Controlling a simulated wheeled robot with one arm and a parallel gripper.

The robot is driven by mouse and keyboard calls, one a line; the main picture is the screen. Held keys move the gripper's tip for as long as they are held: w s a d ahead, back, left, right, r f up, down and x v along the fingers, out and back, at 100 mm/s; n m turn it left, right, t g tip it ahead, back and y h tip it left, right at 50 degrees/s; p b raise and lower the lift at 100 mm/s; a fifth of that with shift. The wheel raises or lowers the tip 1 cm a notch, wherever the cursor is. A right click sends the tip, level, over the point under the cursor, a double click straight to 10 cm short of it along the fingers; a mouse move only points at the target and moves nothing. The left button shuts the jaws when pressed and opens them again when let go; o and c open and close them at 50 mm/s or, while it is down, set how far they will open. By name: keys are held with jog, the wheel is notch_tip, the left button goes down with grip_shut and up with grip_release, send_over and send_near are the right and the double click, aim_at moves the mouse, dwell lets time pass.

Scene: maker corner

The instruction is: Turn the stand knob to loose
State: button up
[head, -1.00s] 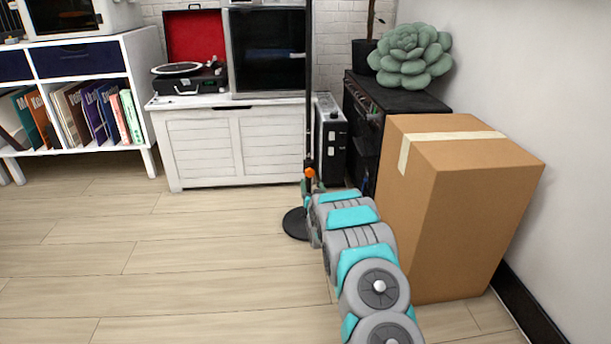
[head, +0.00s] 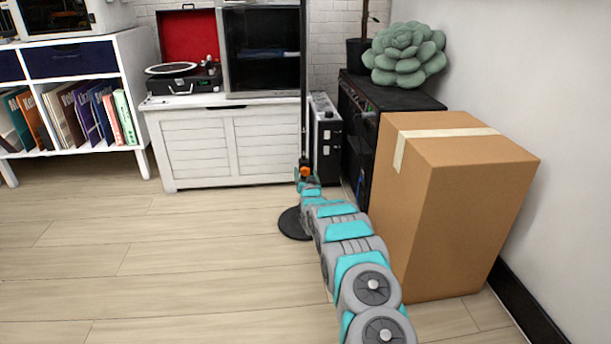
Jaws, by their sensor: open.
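The stand is a thin black pole (head: 304,70) rising from a round black base (head: 292,222) on the floor, in front of the white cabinet. Its orange knob (head: 305,171) sits low on the pole. My arm reaches away from me toward the stand. My gripper (head: 306,181) is right at the knob, open, small and mostly hidden by my own arm. I cannot tell whether its fingers are around the knob or just in front of it. The knob's setting cannot be read.
A large cardboard box (head: 455,210) stands close to the right of my arm. A white cabinet (head: 200,150) with a record player (head: 182,80) is behind the stand. A black box-shaped unit (head: 326,140) stands beside it. The floor to the left is clear.

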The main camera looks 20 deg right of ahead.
grip_shut()
dwell(0.7)
